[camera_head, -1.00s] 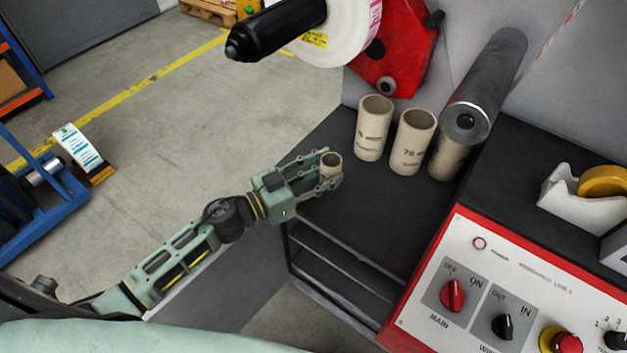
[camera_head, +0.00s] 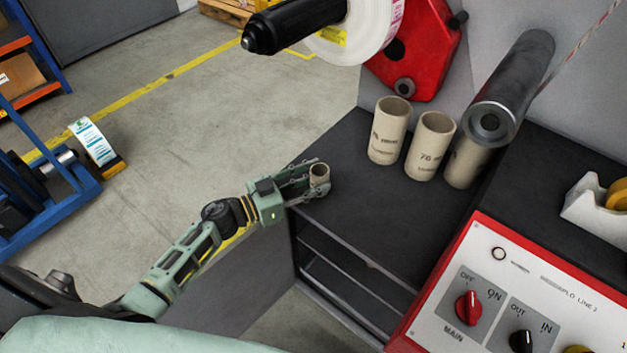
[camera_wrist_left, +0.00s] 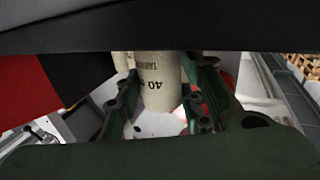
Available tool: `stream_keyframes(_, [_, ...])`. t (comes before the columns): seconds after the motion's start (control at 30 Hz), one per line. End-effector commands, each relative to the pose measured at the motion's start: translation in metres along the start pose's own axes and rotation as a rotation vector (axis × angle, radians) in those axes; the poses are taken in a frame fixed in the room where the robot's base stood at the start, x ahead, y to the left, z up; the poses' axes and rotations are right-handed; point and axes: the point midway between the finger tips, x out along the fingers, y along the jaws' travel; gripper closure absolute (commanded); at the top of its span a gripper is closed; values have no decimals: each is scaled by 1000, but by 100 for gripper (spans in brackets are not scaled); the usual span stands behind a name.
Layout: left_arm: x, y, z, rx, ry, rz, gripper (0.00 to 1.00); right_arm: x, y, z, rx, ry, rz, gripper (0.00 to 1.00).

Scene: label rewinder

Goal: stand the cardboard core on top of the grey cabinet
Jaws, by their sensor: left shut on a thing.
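The cardboard core (camera_head: 319,176) is a short tan tube with its open end up, roughly upright. My left gripper (camera_head: 311,180) is shut on it from the side, over the left part of the grey cabinet's dark top (camera_head: 345,215). I cannot tell whether the core's base touches the top; fingers hide its lower part. In the left wrist view the core (camera_wrist_left: 158,80) shows a printed "40" between the fingers of the left gripper (camera_wrist_left: 160,108). My right gripper is not in view.
Several larger cores (camera_head: 390,130) stand at the back of the cabinet top, one partly under a metal roller (camera_head: 512,88). A control panel (camera_head: 520,290) is at right. A black spindle with a label roll (camera_head: 350,32) overhangs behind. The cabinet top's middle is clear.

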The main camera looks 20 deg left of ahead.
Motion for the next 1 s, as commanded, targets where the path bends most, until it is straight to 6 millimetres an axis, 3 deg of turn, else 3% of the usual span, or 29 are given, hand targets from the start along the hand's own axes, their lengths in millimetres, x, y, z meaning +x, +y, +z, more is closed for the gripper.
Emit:
stream_keyframes(0.17, [0, 0, 5, -2, 0, 0, 84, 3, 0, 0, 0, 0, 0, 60])
stream_keyframes(0.2, [0, 0, 4, -1, 0, 0, 61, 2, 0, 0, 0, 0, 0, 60])
stream_keyframes(0.37, [0, 0, 4, -1, 0, -1, 47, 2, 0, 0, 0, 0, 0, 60])
stream_keyframes(0.77, [0, 0, -3, 1, 0, 0, 46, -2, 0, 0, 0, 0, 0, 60])
stream_keyframes(1.0, [-44, 0, 0, -3, -7, -2, 46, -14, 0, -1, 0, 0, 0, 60])
